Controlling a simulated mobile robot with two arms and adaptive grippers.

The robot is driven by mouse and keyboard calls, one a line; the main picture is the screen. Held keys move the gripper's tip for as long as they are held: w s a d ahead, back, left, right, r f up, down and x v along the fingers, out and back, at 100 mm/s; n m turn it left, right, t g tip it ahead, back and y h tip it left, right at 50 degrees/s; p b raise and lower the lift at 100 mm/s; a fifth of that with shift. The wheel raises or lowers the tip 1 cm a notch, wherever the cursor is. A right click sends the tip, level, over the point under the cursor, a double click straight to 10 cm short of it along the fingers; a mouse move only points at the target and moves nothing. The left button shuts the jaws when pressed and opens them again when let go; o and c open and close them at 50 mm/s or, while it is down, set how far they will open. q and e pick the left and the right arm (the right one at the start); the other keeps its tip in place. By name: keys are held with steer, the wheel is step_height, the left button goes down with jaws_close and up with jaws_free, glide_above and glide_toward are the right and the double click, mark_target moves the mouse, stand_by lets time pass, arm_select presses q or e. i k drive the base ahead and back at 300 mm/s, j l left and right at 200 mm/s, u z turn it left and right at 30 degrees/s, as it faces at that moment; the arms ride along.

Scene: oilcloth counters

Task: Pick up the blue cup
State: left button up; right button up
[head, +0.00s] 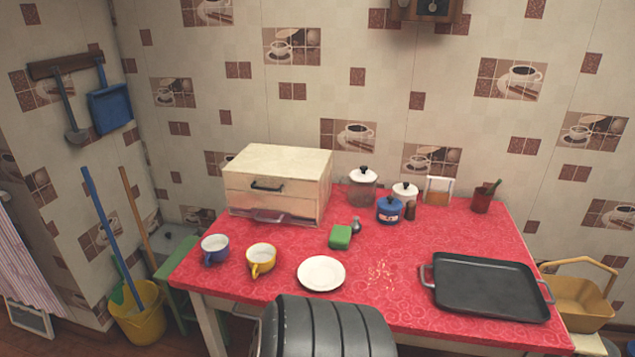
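The blue cup (215,249) stands upright on the red-covered table (220,282) near its left edge. It has a pale inside, and its handle points toward the front. A yellow cup (261,258) stands just to its right with a gap between them. Neither of my grippers shows in the head view, so nothing is seen touching the blue cup.
A bread box (279,183) stands behind the cups. A white plate (321,273) and green sponge (340,237) lie to their right. A lidded blue pot (389,210) stands farther back. A black tray (487,287) covers the right side. The table left of the blue cup is clear.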

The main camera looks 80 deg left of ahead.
mark_target(216, 247)
steer(key=u, duration=3.3)
